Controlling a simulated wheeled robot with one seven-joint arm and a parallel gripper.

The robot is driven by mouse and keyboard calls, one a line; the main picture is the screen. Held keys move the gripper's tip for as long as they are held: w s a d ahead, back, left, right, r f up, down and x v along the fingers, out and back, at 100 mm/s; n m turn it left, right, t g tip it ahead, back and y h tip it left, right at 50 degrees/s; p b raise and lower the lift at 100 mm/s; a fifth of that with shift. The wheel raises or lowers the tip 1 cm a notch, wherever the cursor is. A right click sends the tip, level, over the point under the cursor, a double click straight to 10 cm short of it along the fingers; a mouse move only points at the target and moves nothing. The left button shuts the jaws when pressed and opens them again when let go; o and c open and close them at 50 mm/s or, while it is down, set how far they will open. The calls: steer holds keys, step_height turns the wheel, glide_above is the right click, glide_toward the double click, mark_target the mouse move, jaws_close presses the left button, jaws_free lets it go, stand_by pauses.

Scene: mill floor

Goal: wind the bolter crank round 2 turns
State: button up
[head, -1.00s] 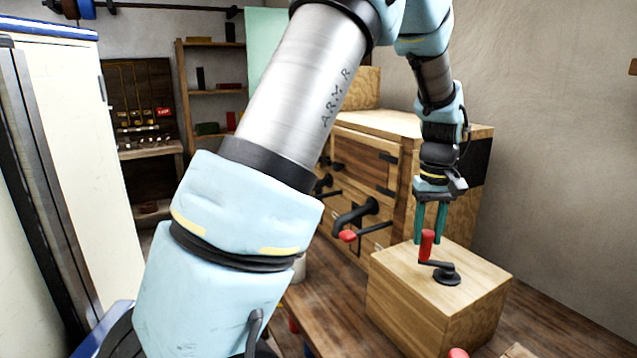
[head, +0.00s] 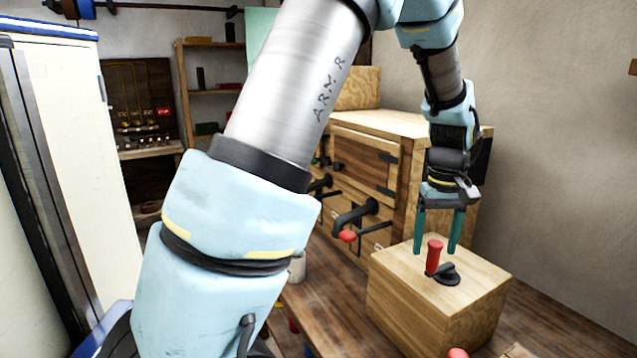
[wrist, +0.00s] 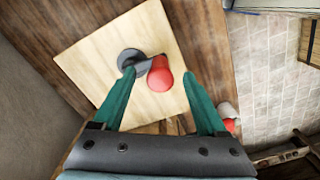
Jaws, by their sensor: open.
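A crank with a black hub (head: 449,275) and an upright red handle (head: 433,257) is mounted on top of a pale wooden box (head: 440,309). In the wrist view the red handle (wrist: 160,74) shows between the open fingers, with a gap to the right finger. The black hub (wrist: 131,61) is by the left fingertip, which partly overlaps the crank arm.
A wooden cabinet (head: 365,157) with black fittings stands behind the box. A black crank-like lever (head: 355,215) with a red knob (head: 348,236) juts from its front, left of the box. A white cabinet (head: 70,160) is at far left. Bare wall lies to the right.

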step_height(320, 180, up, 5)
steer(key=p, duration=0.3)
steer(key=shift+p, duration=0.35)
steer(key=shift+r, duration=2)
steer(key=s+a+f+b, duration=0.1)
steer(key=a+f, duration=0.3)
steer(key=a, duration=0.6)
steer(key=s+a+f+t+b, duration=0.1)
steer(key=a+f, duration=0.3)
steer(key=a, duration=0.6)
steer(key=s+a+f+m+b, duration=0.1)
steer(key=s+a+f+b, duration=0.1)
steer(key=a, duration=0.8)
step_height(320, 180, down, 2)
steer(key=shift+s+f+t+b, duration=0.1)
steer(key=shift+s+t+b, duration=0.25)
steer(key=shift+b, duration=0.5)
